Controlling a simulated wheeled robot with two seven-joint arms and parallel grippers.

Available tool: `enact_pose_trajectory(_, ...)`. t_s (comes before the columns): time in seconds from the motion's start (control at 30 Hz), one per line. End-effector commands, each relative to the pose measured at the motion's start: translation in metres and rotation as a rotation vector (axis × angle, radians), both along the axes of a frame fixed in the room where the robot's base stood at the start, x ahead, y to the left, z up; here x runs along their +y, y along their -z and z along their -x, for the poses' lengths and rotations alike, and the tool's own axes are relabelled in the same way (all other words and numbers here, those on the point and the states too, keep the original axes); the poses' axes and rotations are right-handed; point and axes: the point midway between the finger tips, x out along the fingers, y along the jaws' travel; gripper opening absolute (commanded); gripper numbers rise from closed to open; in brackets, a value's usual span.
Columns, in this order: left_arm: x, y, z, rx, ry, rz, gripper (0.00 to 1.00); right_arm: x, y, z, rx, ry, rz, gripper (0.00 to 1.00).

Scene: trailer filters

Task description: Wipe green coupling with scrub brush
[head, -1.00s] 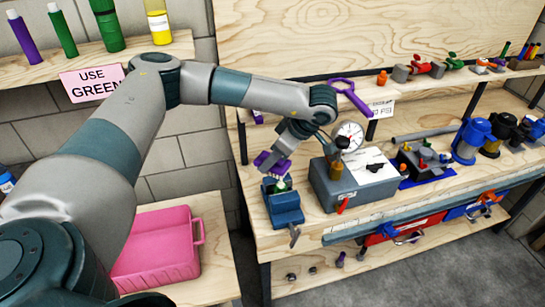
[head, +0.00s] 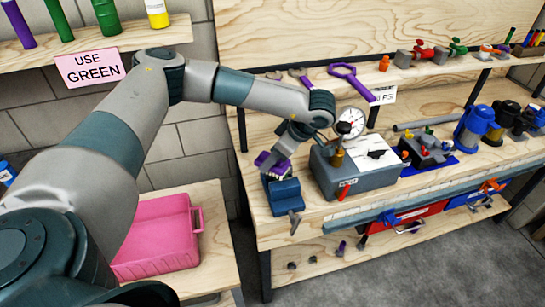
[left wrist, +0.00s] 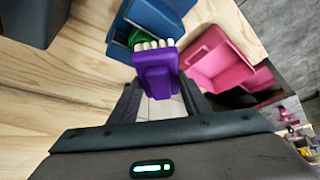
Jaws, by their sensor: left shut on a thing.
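My left gripper (head: 276,156) is shut on the purple scrub brush (head: 267,162), just above the blue vise (head: 286,194). In the left wrist view, the gripper (left wrist: 158,88) holds the purple brush (left wrist: 157,70) with its white bristles pointing at the vise (left wrist: 165,14). The green coupling (left wrist: 137,36) sits in the vise beside the bristle tips, partly covered by them. I cannot tell whether bristles and coupling touch. In the head view the coupling is hidden by the brush and gripper. My right gripper is not in view.
A grey test box with a gauge (head: 351,122) stands right of the vise. A pink bin (head: 155,235) is on the lower table at left. A "USE GREEN" sign (head: 93,68) hangs from the shelf.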

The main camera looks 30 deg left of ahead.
Motion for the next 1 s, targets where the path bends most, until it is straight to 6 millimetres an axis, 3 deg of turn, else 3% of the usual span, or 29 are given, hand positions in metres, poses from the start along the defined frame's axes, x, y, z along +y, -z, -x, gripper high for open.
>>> enact_pose_trajectory(1.0,0.0001,0.0087,-0.0001,0.000,0.000,0.000,0.25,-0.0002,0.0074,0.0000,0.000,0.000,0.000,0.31)
